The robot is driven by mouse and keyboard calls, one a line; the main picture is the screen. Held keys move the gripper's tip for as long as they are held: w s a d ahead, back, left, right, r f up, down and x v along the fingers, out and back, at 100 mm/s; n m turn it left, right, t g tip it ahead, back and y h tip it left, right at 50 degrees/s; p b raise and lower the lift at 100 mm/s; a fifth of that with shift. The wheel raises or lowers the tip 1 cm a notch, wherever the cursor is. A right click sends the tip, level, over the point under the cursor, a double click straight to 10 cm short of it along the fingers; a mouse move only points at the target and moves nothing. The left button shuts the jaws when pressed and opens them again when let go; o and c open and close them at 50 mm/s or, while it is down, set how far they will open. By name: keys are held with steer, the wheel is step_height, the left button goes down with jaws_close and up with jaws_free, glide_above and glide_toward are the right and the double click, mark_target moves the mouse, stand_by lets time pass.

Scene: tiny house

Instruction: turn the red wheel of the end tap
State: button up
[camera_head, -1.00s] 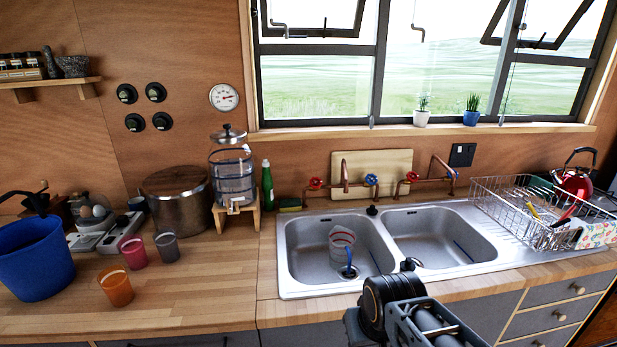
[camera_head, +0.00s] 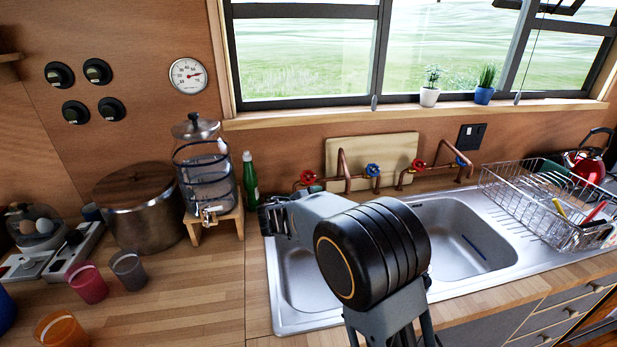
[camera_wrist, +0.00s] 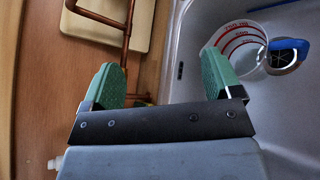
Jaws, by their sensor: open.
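Copper taps with red and blue wheels stand behind the sink in the head view. One red wheel (camera_head: 308,178) is at the left end of the left tap, and another red wheel (camera_head: 417,165) is on the right tap. Blue wheels (camera_head: 373,170) sit at the right of each tap. My gripper (camera_head: 268,218) is at the sink's back left corner, in front of and left of the left red wheel, partly hidden by my arm. In the wrist view my gripper (camera_wrist: 162,78) is open and empty, with green pads apart. Copper pipe (camera_wrist: 127,30) shows beyond them; no red wheel is clearly visible there.
A clear jug (camera_wrist: 240,45) lies in the left basin of the sink (camera_head: 297,320). A green bottle (camera_head: 250,182) and a water dispenser (camera_head: 204,170) stand left of the taps. A dish rack (camera_head: 545,205) stands to the right. A board (camera_head: 400,150) leans behind the taps.

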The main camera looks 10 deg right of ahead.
mark_target(307, 178)
steer(key=w+a+f+n+t, duration=0.2)
steer(key=w+a+n+t, duration=0.4)
steer(key=w+a+n, duration=0.15)
steer(key=shift+m+y, duration=0.3)
steer(key=shift+m, duration=0.15)
steer(key=p+x, duration=0.1)
steer(key=x, duration=0.3)
steer(key=p+x, duration=0.1)
steer(key=x, duration=0.4)
steer(key=p+x, duration=0.1)
steer(key=x, duration=0.3)
steer(key=shift+w+a, duration=0.25)
steer(key=shift+w, duration=0.15)
steer(key=c, duration=0.9)
steer(key=shift+f+b, duration=0.15)
steer(key=shift+b, duration=0.2)
